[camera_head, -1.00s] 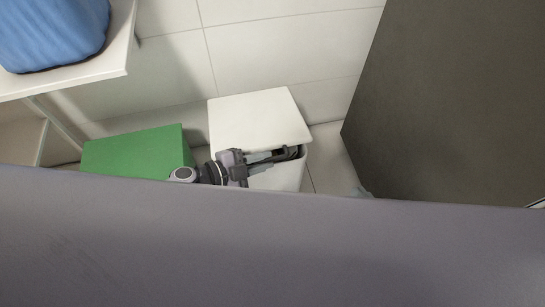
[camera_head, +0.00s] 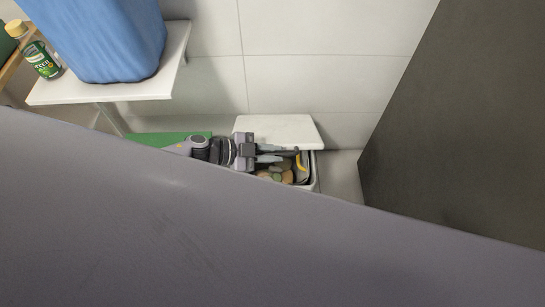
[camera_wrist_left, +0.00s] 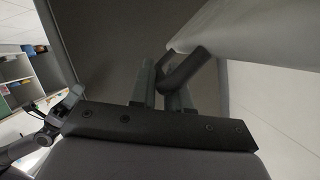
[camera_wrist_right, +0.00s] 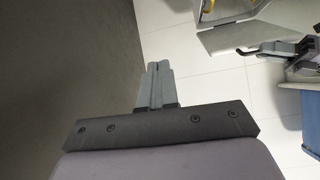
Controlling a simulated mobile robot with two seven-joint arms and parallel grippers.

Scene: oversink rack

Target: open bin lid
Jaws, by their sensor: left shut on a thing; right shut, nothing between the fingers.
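The white bin lid (camera_head: 280,130) is tilted up at the back of the bin (camera_head: 316,172) in the head view. Its mouth shows a yellow piece (camera_head: 301,163) and brownish waste inside. My left gripper (camera_head: 275,153) is at the lid's front edge. In the left wrist view it (camera_wrist_left: 163,88) is shut on the dark lid handle (camera_wrist_left: 187,66), beside the pale lid (camera_wrist_left: 260,30). My right gripper (camera_wrist_right: 158,70) is shut and empty, apart from the bin. It is out of the head view.
A large grey surface covers the head view's lower part and hides the bin's front. A dark panel (camera_head: 450,130) stands right of the bin. A green box (camera_head: 165,138) is left of it. A white shelf (camera_head: 110,92) holds a blue container (camera_head: 105,40) and green bottle (camera_head: 42,60).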

